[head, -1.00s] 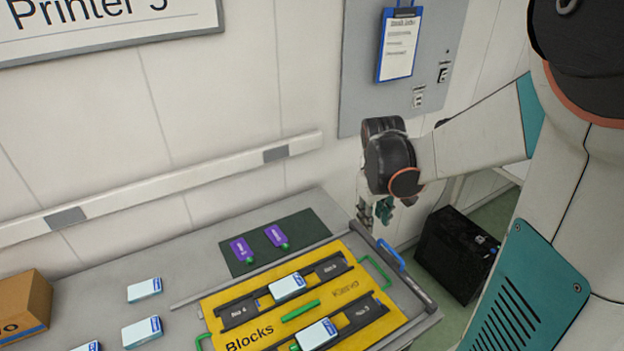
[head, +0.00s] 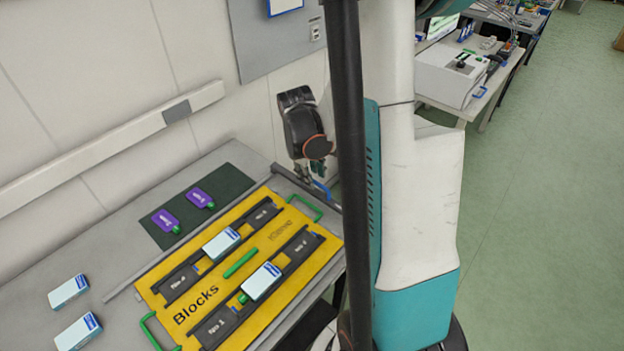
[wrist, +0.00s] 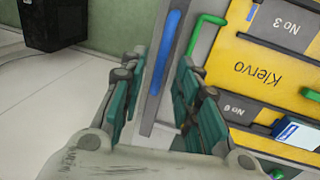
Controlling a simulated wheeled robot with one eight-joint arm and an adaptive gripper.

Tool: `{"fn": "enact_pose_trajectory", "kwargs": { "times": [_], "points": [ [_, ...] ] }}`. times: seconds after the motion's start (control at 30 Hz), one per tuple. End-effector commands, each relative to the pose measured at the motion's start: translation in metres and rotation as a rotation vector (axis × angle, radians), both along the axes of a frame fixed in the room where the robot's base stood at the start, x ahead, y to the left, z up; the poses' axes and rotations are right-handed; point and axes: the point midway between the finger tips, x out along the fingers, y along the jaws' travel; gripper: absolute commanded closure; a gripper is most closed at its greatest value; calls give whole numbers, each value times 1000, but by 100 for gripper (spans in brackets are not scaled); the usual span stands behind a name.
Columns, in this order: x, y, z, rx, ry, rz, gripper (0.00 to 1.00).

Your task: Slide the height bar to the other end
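The height bar appears to be the grey bar (head: 285,176) with a blue handle (head: 321,187), lying across the right end of the table, just beyond the yellow board (head: 182,335). My gripper (head: 309,170) is above the bar, close to the handle, partly hidden by its own wrist. In the wrist view, my gripper (wrist: 160,68) is open, with its teal fingers apart. The blue handle (wrist: 166,50) shows between the fingers and beyond them; I see no grip on it. The bar's far end from me in the head view is visible; its near end is partly hidden.
The yellow board carries black tracks, white-blue boxes (head: 221,243) and green handles (head: 303,207). More boxes (head: 68,291) stand at the left. A black case (wrist: 55,22) stands on the floor beside the table.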

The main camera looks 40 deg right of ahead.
Motion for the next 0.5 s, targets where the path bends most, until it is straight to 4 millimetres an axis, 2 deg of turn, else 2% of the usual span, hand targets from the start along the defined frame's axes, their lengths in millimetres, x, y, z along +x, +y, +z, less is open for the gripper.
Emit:
{"fn": "enact_pose_trajectory", "kwargs": {
  "times": [0.13,0.47,0.5],
  "points": [
    [0,-2,-11,0,0,-1,70],
    [0,-2,-13,0,0,0,70],
    [0,-2,-13,0,0,0,79]
  ]
}}
